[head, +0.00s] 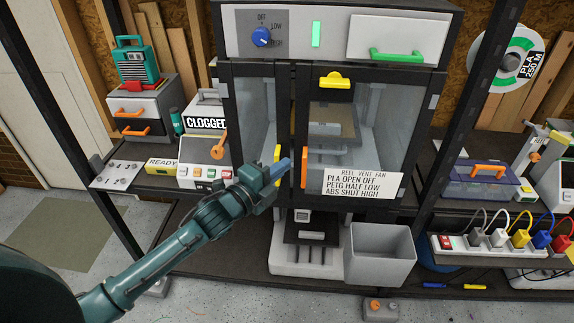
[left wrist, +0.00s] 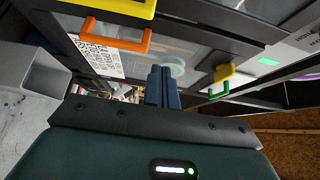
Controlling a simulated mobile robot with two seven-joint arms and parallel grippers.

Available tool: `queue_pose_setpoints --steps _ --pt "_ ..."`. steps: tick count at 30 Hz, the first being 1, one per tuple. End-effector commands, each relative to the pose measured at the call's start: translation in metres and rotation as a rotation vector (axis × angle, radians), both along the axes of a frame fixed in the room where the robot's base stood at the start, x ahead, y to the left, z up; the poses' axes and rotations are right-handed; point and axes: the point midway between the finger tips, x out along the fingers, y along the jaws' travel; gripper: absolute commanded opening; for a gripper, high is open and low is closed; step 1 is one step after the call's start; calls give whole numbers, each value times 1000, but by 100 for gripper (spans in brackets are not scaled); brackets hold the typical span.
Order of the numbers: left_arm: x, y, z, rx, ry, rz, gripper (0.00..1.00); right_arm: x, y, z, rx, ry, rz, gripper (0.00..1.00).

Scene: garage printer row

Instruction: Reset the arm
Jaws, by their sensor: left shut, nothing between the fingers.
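My left arm reaches in from the lower left of the head view. Its teal gripper (head: 280,168) is shut and empty, with its blue-grey fingertips in front of the cabinet's glass doors, close to the orange door handle (head: 304,167). I cannot tell whether the fingertips touch the handle. In the left wrist view the fingers (left wrist: 163,86) are together with nothing between them, and an orange handle (left wrist: 116,37) shows to their left. My right gripper is in neither view.
The enclosure has a blue knob (head: 262,37), a yellow latch (head: 335,81) and a sign (head: 352,184). A grey bin (head: 381,255) stands below. A "CLOGGED" printer (head: 205,150) is at left; colored plugs (head: 518,238) and a spool (head: 505,58) are at right.

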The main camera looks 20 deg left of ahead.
Motion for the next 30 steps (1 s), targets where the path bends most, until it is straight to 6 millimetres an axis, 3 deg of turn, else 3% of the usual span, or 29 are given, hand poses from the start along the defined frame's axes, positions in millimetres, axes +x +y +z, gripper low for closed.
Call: queue_pose_setpoints --steps 3,9,20,23,25,30 --pt "-27 18 -5 6 5 1 0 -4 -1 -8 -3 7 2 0" --pt "-57 37 -4 4 4 0 0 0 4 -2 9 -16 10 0" --pt "-71 46 -3 -4 6 1 0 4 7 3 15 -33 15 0" --pt "-81 40 -20 -98 85 21 0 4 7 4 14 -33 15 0" --pt "-97 32 -45 -245 207 56 0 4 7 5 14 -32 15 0" --pt "-163 1 -120 -748 600 237 0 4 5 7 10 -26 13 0"
